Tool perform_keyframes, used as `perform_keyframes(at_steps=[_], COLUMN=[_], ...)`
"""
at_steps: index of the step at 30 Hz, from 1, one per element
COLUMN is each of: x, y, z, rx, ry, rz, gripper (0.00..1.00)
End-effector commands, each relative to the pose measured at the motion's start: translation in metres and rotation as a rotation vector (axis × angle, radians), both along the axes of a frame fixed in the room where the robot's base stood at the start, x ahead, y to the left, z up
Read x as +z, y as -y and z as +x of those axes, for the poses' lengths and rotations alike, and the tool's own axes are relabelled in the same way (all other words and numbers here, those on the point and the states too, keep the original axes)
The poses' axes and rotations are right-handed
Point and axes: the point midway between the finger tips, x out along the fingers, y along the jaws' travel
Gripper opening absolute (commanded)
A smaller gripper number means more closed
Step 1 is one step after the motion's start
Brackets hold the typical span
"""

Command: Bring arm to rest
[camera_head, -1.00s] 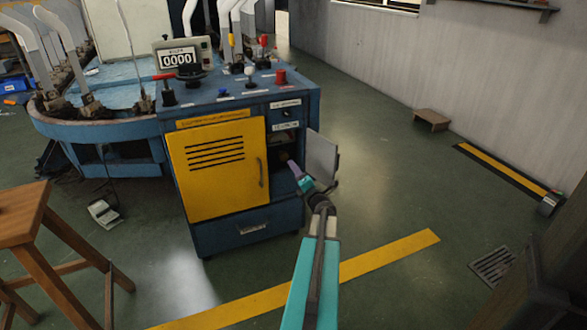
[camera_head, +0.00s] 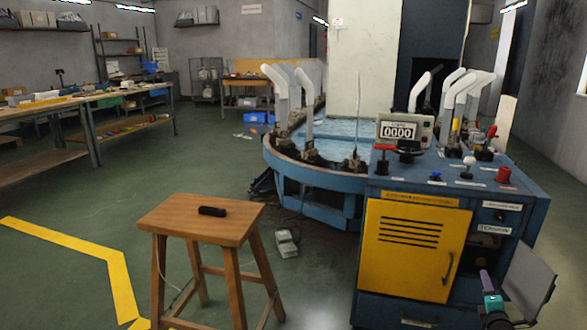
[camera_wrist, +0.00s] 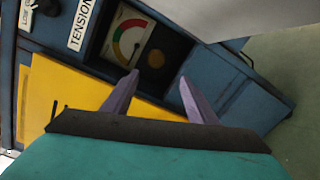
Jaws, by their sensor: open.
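My gripper (camera_wrist: 160,95) is open and empty in the wrist view, its two purple fingers spread apart. Just past the fingertips is a recess in the blue cabinet with a gauge (camera_wrist: 127,38) and a round brownish knob (camera_wrist: 156,58). In the head view my gripper (camera_head: 485,278) shows small at the lower right, in front of the cabinet's right side. It is beside the open grey door flap (camera_head: 528,283). The blue cabinet (camera_head: 382,307) has a yellow door (camera_head: 412,250), which is shut. Most of my arm is below the head view.
A wooden stool (camera_head: 200,220) with a small black object (camera_head: 212,211) on it stands left of the cabinet. A grey pedal (camera_head: 286,243) lies on the floor between them. The round blue machine (camera_head: 330,180) is behind. The floor at left is open.

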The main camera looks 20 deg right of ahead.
Motion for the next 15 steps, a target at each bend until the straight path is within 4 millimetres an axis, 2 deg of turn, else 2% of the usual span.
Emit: perform_keyframes(at_steps=[1,5,11,15], x=[0.004,-0.005,-0.028,-0.046], y=[-0.008,-0.025,-0.063,-0.097], z=[0.007,0.022,0.038,0.046], rx=[-0.015,-0.08,-0.184,-0.25], ry=[-0.006,-0.029,-0.086,-0.13], rz=[0.028,0.117,0.274,0.388], gripper=[0.53,0.53,0.53,0.53])
